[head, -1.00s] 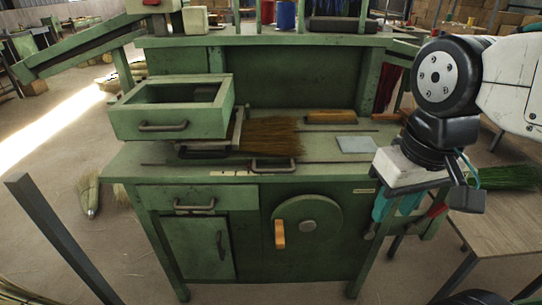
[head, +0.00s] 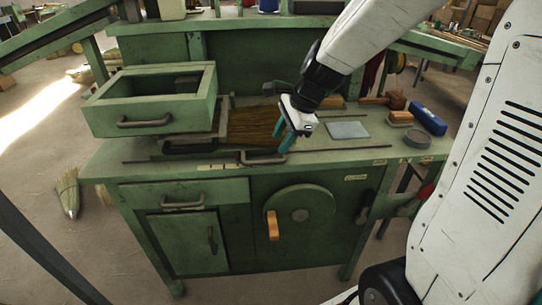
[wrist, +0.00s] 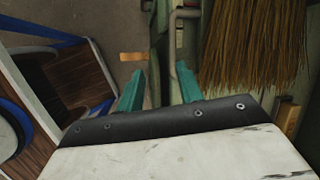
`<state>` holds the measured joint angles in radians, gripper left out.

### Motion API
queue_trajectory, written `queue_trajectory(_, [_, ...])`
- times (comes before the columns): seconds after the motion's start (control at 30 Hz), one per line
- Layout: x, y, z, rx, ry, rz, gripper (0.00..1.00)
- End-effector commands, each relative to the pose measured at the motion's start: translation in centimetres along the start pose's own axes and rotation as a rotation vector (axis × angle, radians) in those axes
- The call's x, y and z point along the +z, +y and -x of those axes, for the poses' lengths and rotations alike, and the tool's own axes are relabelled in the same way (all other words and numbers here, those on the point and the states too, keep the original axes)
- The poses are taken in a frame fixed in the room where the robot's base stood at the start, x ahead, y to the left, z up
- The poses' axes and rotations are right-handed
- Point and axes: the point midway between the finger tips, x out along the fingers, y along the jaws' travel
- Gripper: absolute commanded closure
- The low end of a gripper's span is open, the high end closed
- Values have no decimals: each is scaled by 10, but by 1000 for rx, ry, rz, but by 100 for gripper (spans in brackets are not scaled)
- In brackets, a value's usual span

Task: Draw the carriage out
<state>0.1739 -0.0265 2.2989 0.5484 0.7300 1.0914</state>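The carriage's dark metal pull handle (head: 262,159) is at the bench's front edge, in front of a bundle of brown bristles (head: 250,126). The carriage body is largely hidden under the bristles and behind the open drawer. My gripper (head: 281,139) points down just above the handle's right end, its teal fingers apart. In the wrist view the open fingers (wrist: 160,88) have nothing between their tips. A grey handle bar (wrist: 176,28) lies just beyond them, apart from them, and the bristles (wrist: 255,45) hang at the right.
An open green drawer box (head: 150,104) stands left of the bristles. A green disc (head: 300,208) with an orange crank handle (head: 272,225) is on the bench front below. A pale plate (head: 347,130), a blue box (head: 428,119) and a brush lie to the right.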

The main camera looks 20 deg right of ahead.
Motion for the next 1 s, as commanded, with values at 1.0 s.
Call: queue_trajectory(1.0, [-17,-22,-98,-25,-7,-203,64])
